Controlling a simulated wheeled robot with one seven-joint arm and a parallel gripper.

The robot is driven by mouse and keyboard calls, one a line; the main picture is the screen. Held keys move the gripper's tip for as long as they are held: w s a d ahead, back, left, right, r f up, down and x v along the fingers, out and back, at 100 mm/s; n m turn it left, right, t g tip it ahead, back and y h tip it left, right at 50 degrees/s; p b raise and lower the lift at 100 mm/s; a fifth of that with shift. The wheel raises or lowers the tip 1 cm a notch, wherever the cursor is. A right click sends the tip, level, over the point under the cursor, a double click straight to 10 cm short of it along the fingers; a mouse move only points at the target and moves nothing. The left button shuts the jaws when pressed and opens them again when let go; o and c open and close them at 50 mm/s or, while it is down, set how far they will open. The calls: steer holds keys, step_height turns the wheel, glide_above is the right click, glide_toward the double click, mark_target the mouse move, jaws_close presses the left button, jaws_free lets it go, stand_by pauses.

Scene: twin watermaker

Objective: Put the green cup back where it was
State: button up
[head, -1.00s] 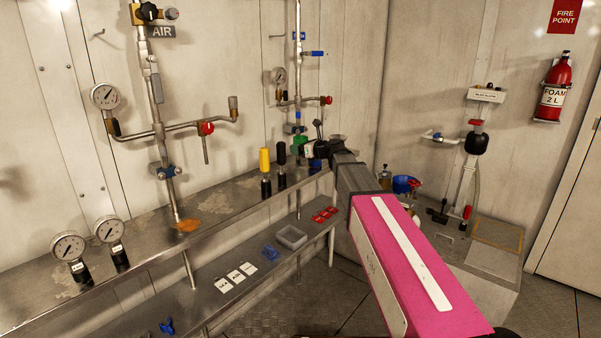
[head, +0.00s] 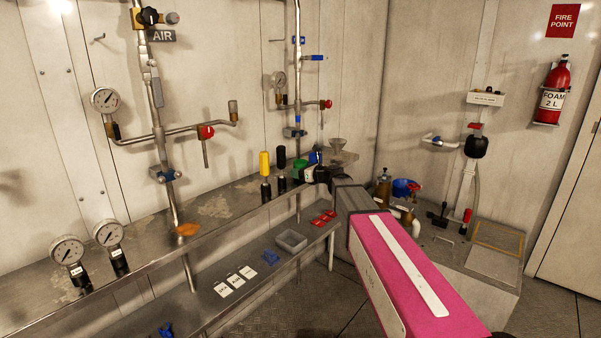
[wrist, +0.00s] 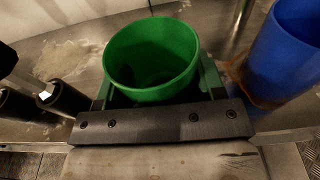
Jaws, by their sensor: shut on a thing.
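The green cup (wrist: 152,58) is between the fingers of my gripper (wrist: 160,88) in the wrist view, its open mouth facing the camera. My gripper is shut on it. In the head view the green cup (head: 299,169) shows small, partly hidden by my gripper (head: 308,174), over the back bench near the wall pipe. A blue cup (wrist: 285,50) stands on the bench to the right in the wrist view, apart from the green one. I cannot tell whether the green cup's base touches the bench, as its lower part is hidden.
Black cylinders (wrist: 62,97) stand close to the left of my gripper in the wrist view. A yellow-topped one (head: 265,172) stands left in the head view. The lower shelf holds a grey tray (head: 291,241), white cards (head: 236,280) and red cards (head: 323,219).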

steer(key=shift+f, duration=0.1)
steer(key=o, duration=1)
steer(key=shift+c, duration=0.2)
steer(key=v, duration=1.1)
steer(key=s+d+f+n+g+h, duration=0.3)
steer(key=s+d+f+n+h, duration=0.1)
steer(key=s+f+n, duration=0.4)
steer(key=s+d+f+n+g+h, duration=0.3)
steer(key=s+d+f+n, duration=0.3)
steer(key=s+f+n, duration=0.3)
steer(key=s+d+f+n+g+h, duration=0.4)
steer(key=s+f+n, duration=0.4)
steer(key=s+f, duration=0.2)
steer(key=shift+s+d+n+h, duration=0.3)
steer(key=shift+s+d+h, duration=0.15)
steer(key=shift+d+h, duration=0.4)
steer(key=shift+a+f, duration=0.15)
